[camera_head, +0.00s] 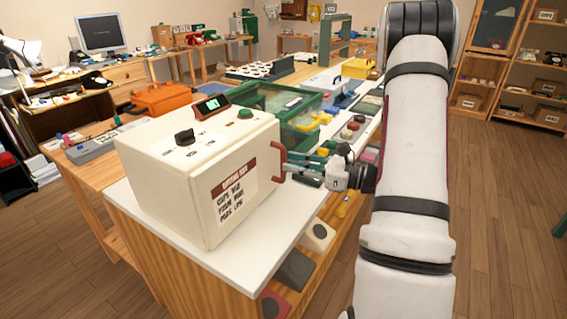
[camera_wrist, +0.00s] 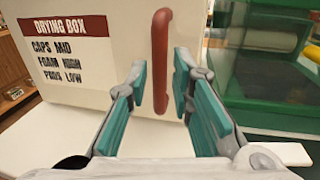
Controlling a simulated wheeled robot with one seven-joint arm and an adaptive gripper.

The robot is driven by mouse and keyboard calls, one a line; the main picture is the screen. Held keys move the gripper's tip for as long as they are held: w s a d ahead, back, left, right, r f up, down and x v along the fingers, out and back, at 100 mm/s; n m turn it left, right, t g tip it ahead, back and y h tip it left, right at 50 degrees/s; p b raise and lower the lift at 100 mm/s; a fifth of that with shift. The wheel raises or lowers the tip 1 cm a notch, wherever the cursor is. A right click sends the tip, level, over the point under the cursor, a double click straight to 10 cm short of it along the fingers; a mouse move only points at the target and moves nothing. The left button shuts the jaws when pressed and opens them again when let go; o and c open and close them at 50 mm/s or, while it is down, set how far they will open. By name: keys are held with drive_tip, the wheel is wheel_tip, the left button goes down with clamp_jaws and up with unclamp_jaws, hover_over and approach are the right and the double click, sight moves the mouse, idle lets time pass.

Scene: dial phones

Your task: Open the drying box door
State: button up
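The drying box (camera_head: 165,175) is a cream box on the near end of the white-topped table. Its labelled front face (camera_head: 235,190) looks shut, flush with the body. A red vertical handle (camera_head: 278,160) stands at the right edge of that face; it also shows in the wrist view (camera_wrist: 161,60). My gripper (camera_head: 298,163) is at the handle from the right, teal fingers pointing at the face. In the wrist view my gripper (camera_wrist: 162,85) is open, with the handle between its fingertips, closer to the right one. I cannot tell whether that finger touches it.
A green clear-walled case (camera_head: 275,112) stands close behind the box. The white tabletop (camera_head: 240,262) is bare in front of the box. Shelves under it hold dark blocks (camera_head: 297,270).

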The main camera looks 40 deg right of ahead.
sight(284, 177)
drive_tip(key=shift+x, duration=1.7)
clamp_jaws()
